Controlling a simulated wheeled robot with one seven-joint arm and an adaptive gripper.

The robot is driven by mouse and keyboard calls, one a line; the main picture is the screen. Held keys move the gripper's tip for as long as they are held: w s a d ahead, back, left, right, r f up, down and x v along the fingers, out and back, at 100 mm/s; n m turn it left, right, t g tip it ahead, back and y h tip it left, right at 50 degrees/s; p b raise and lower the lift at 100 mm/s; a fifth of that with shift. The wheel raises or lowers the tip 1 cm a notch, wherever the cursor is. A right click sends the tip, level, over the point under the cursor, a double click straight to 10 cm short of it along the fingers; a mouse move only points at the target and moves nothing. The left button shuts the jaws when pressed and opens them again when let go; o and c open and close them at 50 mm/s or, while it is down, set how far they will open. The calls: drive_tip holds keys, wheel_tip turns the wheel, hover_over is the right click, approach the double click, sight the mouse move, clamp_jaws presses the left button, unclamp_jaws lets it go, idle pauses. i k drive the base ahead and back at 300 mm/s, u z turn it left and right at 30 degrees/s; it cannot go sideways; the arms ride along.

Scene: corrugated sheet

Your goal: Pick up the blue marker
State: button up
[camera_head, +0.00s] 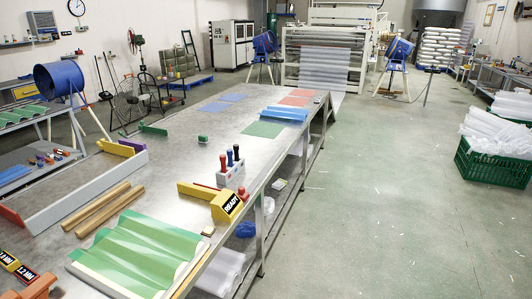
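The blue marker (229,157) stands upright in a small white holder (231,175) on the long metal table. It is the middle one of three upright markers. A red marker (223,163) stands to its left and nearer me, and a dark marker (236,152), too small to tell its exact colour, stands to its right and farther back. The upper part of the blue marker is clear above the holder; its lower end is hidden inside. My gripper does not show in this view.
A yellow block marked READY (226,206) stands just in front of the holder on the table (180,160). Green corrugated sheets (140,250) and wooden bars (103,207) lie nearer. A small green block (203,138) is behind left. The floor to the right (380,210) is mostly clear.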

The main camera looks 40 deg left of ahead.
sight(229, 152)
drive_tip(key=u, duration=0.2)
drive_tip(key=i, duration=1.55)
drive_tip(key=u, duration=1.55)
drive_tip(key=i, duration=0.8)
drive_tip(key=u, duration=0.7)
